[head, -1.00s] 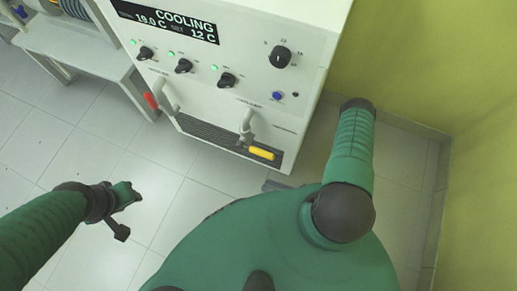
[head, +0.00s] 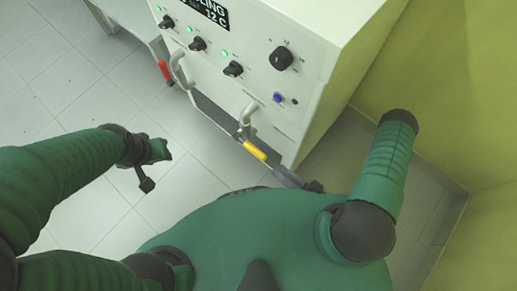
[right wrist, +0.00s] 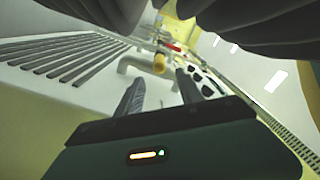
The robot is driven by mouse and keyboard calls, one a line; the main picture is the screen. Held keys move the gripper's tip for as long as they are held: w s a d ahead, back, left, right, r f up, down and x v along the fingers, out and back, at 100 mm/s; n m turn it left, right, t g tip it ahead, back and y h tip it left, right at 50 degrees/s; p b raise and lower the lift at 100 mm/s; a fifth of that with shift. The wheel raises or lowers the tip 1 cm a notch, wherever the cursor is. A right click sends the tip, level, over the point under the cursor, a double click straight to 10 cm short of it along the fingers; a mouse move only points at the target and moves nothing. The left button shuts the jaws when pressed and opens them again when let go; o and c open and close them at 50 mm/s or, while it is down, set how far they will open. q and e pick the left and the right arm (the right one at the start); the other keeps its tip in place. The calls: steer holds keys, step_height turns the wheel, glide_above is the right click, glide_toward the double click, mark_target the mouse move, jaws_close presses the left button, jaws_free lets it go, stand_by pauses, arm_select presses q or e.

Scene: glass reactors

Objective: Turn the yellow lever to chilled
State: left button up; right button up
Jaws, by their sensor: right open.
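The yellow lever (head: 254,149) sits at the lower front of the white cabinet, on a grey pipe fitting (head: 246,118). It also shows end-on in the right wrist view (right wrist: 160,63), ahead of my fingers and roughly between them. My right gripper (head: 279,171) is just below and right of the lever in the head view, partly hidden by my green body. Its two fingers are spread and empty, apart from the lever.
A red lever (head: 165,70) on a similar pipe is farther left; it shows in the right wrist view (right wrist: 172,47). The cabinet (head: 313,85) has black knobs, green lights and a partly cropped display reading 12 C. A yellow-green wall (head: 445,100) bounds the right. Tiled floor lies open left.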

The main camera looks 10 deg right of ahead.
steer(key=b+x, duration=0.3)
steer(key=x, duration=0.7)
steer(key=shift+w+f, duration=0.15)
steer(key=shift+w, duration=0.35)
steer(key=shift+w+a, duration=0.2)
steer(key=shift+a, duration=0.2)
steer(key=shift+d, duration=0.15)
steer(key=c, duration=0.5)
jaws_close()
